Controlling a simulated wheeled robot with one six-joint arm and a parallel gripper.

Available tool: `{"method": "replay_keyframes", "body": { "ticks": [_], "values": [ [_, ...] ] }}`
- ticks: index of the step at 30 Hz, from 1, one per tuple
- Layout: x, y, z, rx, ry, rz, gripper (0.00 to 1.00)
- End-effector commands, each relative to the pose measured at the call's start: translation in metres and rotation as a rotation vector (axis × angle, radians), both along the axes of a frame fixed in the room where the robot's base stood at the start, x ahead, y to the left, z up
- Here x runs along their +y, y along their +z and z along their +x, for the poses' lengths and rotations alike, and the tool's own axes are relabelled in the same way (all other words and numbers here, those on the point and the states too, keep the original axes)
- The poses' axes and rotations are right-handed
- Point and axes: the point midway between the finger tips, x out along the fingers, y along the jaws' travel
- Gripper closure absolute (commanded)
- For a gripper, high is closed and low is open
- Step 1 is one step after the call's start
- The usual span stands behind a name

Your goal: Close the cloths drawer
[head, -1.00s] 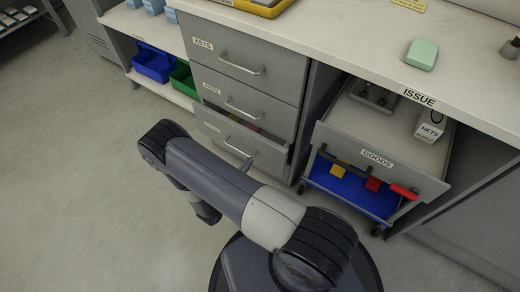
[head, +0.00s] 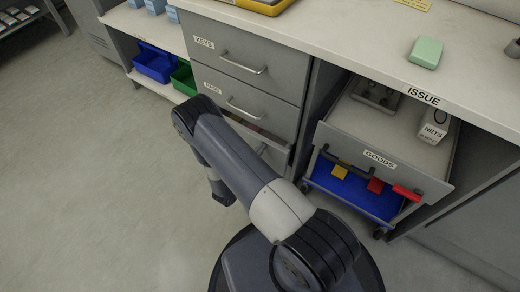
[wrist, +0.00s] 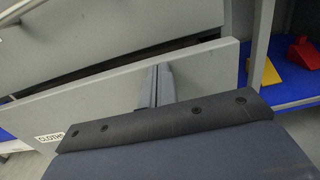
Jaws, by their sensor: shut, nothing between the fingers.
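The cloths drawer (wrist: 205,72) is the lowest drawer in the grey drawer stack, and its label (wrist: 50,137) reads CLOTHS in the wrist view. It stands partly open, with a dark gap above its front panel. The gripper is hidden behind my arm in the head view.
The KEYS drawer (head: 240,58) and the drawer below it (head: 240,98) are shut. To the right, the GOODS drawer (head: 385,150) is pulled out above a blue trolley (head: 345,193) with red and yellow pieces. Blue (head: 153,62) and green (head: 183,78) bins stand left. The floor at left is clear.

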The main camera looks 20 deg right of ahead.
Motion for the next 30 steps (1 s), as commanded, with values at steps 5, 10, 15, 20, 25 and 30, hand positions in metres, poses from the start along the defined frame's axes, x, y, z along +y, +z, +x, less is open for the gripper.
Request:
{"method": "replay_keyframes", "body": {
  "ticks": [5,10,15,20,25,30],
  "values": [
    [-0.013,-0.002,0.009,-0.002,-0.005,0.003,1.0],
    [-0.032,-0.002,0.023,0.0,-0.004,0.003,1.0],
    [-0.041,0.0,0.03,-0.001,-0.001,0.001,1.0],
    [-0.042,0.001,0.031,-0.004,-0.003,0.002,1.0],
    [-0.042,0.001,0.032,-0.007,-0.004,0.001,1.0],
    [-0.034,0.0,0.031,-0.008,-0.003,0.001,1.0]
  ]
}}
